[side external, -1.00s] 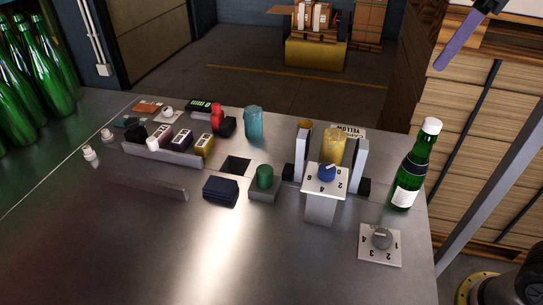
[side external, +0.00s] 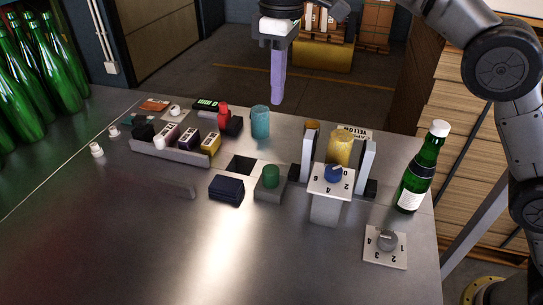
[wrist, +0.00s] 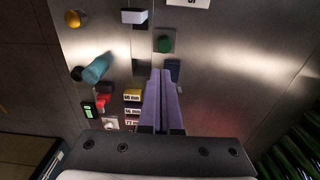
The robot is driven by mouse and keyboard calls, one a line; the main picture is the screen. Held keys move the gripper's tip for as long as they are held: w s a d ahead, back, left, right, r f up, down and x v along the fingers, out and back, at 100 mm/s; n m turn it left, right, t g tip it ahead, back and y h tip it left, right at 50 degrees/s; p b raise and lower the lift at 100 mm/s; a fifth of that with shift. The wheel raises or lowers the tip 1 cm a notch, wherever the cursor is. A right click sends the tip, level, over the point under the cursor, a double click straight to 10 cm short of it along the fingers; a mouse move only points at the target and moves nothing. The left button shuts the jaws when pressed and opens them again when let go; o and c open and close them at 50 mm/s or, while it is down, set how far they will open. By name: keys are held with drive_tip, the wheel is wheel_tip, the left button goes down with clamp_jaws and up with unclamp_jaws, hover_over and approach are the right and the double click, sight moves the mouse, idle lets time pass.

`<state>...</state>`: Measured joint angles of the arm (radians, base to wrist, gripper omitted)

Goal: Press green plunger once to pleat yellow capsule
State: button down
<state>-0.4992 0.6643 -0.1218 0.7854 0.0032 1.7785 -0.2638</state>
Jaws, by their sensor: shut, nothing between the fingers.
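The green plunger (side external: 271,176) stands on a grey square base in the middle of the table; in the wrist view the green plunger (wrist: 164,44) shows ahead of the fingertips. The yellow capsule (side external: 340,146) stands between two pale upright plates, behind the blue dial; in the wrist view a yellow round top (wrist: 73,19) shows at upper left. My gripper (side external: 277,101) has purple fingers pointing down, shut and empty, well above the table's back part. In the wrist view my gripper (wrist: 162,72) shows its two fingers together.
A blue dial (side external: 333,174) on a white stand and a grey dial (side external: 387,241) lie right of the plunger. A green bottle (side external: 418,172) stands at the right edge. A dark blue box (side external: 226,190), teal cylinder (side external: 260,122) and tray of small boxes (side external: 180,155) are nearby. The front table is clear.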

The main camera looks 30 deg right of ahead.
sight(272, 169)
drive_tip(key=shift+s+a+f, duration=0.15)
drive_tip(key=shift+a+f, duration=0.45)
drive_tip(key=shift+f, duration=0.05)
wheel_tip(272, 169, down, 14)
idle(0.5)
drive_tip(key=shift+f, duration=1.4)
